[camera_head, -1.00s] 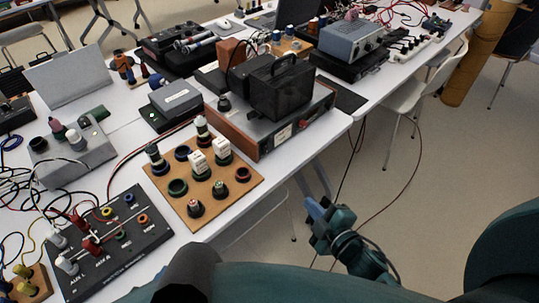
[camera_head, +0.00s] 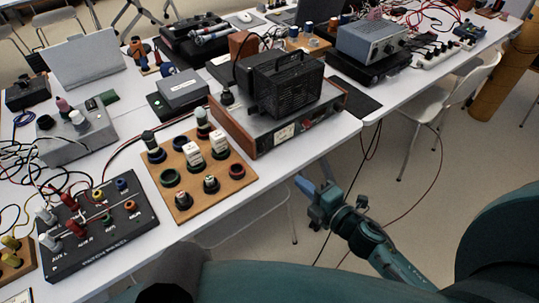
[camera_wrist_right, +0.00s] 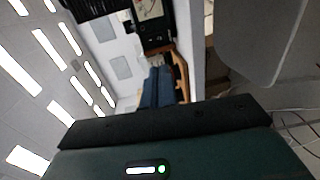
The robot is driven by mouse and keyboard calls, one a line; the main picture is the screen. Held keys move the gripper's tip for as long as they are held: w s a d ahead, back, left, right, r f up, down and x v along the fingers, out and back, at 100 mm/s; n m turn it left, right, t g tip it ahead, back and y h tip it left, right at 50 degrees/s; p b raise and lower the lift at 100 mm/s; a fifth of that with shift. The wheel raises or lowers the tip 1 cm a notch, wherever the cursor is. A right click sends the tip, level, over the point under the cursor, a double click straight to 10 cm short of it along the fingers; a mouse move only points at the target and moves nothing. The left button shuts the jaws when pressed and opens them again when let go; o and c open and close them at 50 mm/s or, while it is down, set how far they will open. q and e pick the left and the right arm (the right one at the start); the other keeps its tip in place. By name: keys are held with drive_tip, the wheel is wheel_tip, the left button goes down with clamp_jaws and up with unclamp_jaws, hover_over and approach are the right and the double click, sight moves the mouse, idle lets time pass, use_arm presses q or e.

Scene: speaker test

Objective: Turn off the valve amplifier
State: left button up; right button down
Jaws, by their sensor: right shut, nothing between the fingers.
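The valve amplifier appears to be the wood-sided unit (camera_head: 255,143) with a black mesh cage (camera_head: 285,85) on top, near the table's front edge in the head view. Its front panel has a pale meter and small reddish parts; the switch position cannot be made out. In the right wrist view its front panel (camera_wrist_right: 149,10) shows at the top. My right gripper (camera_head: 303,184) is shut and empty, in front of and below the amplifier, beyond the table edge and apart from it. Its blue fingers also show in the wrist view (camera_wrist_right: 158,88). My left gripper is not in view.
Left of the amplifier lies a wooden board (camera_head: 183,204) with several knobs and sockets, and a black panel (camera_head: 125,230) with wires. A grey-blue device (camera_head: 365,42) stands at the back right. A white chair (camera_head: 440,98) and hanging cables are right of the table.

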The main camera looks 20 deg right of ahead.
approach(263, 150)
drive_tip(key=x, duration=0.6)
drive_tip(key=shift+w, duration=0.1)
drive_tip(key=shift+w+a+f, duration=0.1)
drive_tip(key=shift+w+a, duration=0.05)
drive_tip(key=shift+w, duration=0.15)
